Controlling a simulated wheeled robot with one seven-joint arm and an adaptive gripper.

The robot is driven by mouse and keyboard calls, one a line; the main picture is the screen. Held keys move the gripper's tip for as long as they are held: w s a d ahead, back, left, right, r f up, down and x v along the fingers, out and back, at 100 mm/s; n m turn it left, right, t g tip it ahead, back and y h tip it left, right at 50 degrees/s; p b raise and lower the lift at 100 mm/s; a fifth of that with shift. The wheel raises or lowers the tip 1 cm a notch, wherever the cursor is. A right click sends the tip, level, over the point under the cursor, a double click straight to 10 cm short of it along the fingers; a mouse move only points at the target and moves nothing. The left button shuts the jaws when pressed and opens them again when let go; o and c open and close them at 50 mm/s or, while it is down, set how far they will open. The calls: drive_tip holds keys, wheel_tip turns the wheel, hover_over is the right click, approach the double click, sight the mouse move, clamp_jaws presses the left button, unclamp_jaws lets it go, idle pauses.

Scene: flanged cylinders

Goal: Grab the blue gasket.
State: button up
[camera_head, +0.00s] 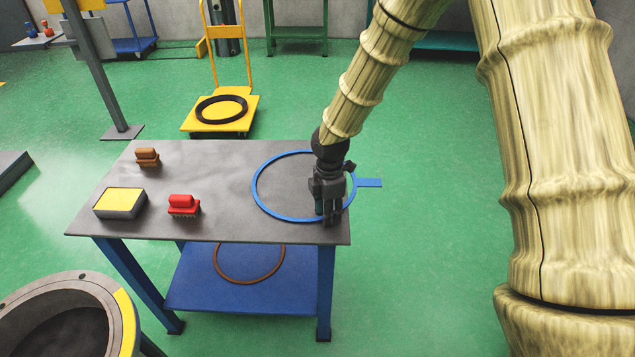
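The blue gasket (257,200) is a large thin ring with a flat tab (369,183) on its right side. It lies on the right end of the grey tabletop (225,180), and the tab sticks out past the table's right edge. My gripper (328,217) points down over the right front part of the ring, close to the tabletop. The gripper and wrist hide part of the ring's right side. I cannot tell whether the fingers touch the ring or are closed on it.
A red brush (183,205), a brown brush (147,157) and a yellow-topped block (121,203) stand on the table's left half. A brown ring (249,279) lies on the lower blue shelf. A yellow cart (220,116) with a black ring stands behind. A flanged cylinder (62,287) is front left.

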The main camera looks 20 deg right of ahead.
clamp_jaws()
idle(0.3)
drive_tip(key=shift+r, duration=0.6)
drive_tip(key=shift+s+r+b, duration=0.2)
drive_tip(key=shift+r+b, duration=0.05)
drive_tip(key=shift+r, duration=0.35)
drive_tip(key=shift+s+r+b, duration=0.2)
drive_tip(key=shift+r, duration=0.4)
drive_tip(key=s+r+b, duration=0.1)
drive_tip(key=s+b, duration=0.1)
drive_tip(key=s, duration=1.3)
drive_tip(key=shift+r, duration=0.25)
drive_tip(key=shift+s, duration=0.1)
